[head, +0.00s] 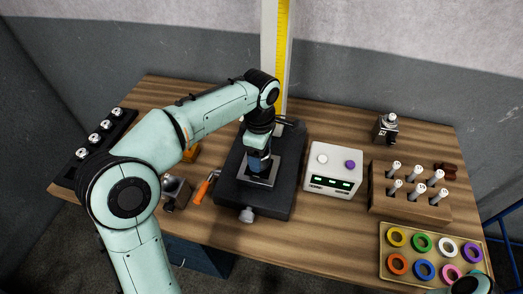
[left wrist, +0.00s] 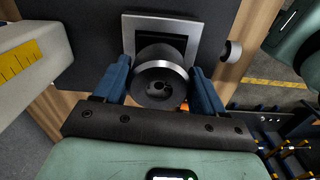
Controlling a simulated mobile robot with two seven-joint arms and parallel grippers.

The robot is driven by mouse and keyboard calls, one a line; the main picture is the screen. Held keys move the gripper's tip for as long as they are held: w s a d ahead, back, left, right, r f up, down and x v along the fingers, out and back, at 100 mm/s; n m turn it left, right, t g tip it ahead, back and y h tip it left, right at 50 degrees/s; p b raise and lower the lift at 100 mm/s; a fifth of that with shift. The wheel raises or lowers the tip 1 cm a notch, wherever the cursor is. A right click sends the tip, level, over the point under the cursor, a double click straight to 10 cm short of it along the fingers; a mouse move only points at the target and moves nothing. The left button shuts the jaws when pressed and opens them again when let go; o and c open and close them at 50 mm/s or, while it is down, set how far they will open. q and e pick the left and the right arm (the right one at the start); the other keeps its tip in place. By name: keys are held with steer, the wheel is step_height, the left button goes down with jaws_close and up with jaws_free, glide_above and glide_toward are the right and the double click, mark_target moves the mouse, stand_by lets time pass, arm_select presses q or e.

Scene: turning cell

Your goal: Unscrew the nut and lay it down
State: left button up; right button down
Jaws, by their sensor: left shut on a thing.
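A round dark piece with a bright metal rim, which looks like the nut (left wrist: 158,88), sits between the blue fingers of my left gripper (left wrist: 160,72) in the left wrist view. The gripper is shut on its sides. Behind it is a square silver plate (left wrist: 128,22) on the black fixture (left wrist: 85,35). In the head view my left gripper (head: 258,161) points down over the plate (head: 270,178) on the fixture (head: 232,196) and hides the nut. I cannot tell whether the nut is still on its thread.
A white box with buttons (head: 333,183) stands just right of the fixture. An orange-handled tool (head: 202,188) lies left of it. Farther right are a wooden block with several pegs (head: 410,207) and a tray of coloured rings (head: 405,252). A dark rack (head: 118,133) is at far left.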

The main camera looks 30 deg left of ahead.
arm_select(q)
steer(key=shift+s+a+f+n, duration=0.1)
steer(key=shift+s+a+n, duration=0.2)
steer(key=shift+a+n, duration=0.1)
arm_select(e)
steer(key=shift+r, duration=0.1)
